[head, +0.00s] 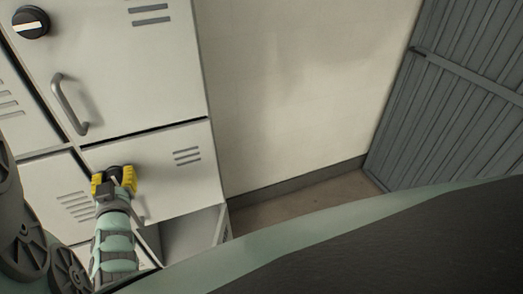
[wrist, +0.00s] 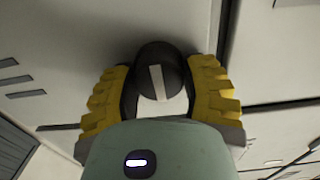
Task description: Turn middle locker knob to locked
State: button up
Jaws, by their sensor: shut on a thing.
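A round black knob (wrist: 176,74) with a white pointer mark sits on a pale locker door (head: 165,160). In the wrist view the mark stands close to upright, tilted slightly. My gripper (head: 114,178) has its yellow-padded fingers on either side of this knob and is shut on it. In the head view the fingers mostly hide the knob. No locked or unlocked label is readable.
Another black knob (head: 30,22), its white mark nearly level, is on the upper locker door (head: 130,65) above a grey handle (head: 70,105). An open compartment (head: 190,238) shows below. A bare wall (head: 290,90) and grey ribbed panel (head: 455,100) lie right.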

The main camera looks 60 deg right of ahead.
jog(key=c, duration=0.4)
jog(key=shift+c, duration=0.2)
